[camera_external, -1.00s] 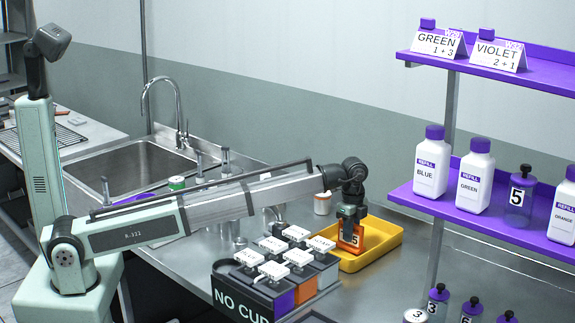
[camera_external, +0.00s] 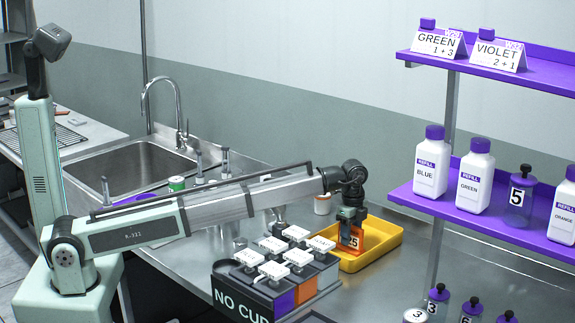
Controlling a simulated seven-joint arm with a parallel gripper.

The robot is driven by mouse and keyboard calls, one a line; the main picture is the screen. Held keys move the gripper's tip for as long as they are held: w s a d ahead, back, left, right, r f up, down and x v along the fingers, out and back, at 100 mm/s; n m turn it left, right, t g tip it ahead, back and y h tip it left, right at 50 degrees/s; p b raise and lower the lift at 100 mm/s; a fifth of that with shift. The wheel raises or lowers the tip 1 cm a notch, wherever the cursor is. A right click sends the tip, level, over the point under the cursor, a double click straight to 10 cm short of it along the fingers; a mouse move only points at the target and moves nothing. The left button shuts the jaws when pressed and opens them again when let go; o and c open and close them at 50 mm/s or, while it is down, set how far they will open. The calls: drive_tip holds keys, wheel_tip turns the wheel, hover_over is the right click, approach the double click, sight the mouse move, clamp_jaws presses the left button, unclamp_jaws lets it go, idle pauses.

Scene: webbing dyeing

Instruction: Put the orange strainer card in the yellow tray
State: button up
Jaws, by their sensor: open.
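The orange strainer card (camera_external: 349,240) stands roughly upright in the left part of the yellow tray (camera_external: 385,251), with dark figures on its face. My gripper (camera_external: 351,222) is just above the card, pointing down, with its fingers at the card's top edge. The jaws are open. The fingers hide the top of the card, and I cannot tell whether they touch it. The exact contact between card and tray floor is hidden.
A black rack (camera_external: 275,276) of several white-topped boxes stands just left of the tray. A purple shelf (camera_external: 480,206) with refill bottles is on the right.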

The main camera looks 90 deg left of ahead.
wheel_tip(320, 180, up, 12)
drive_tip(key=shift+r, duration=0.15)
idle(0.4)
idle(0.4)
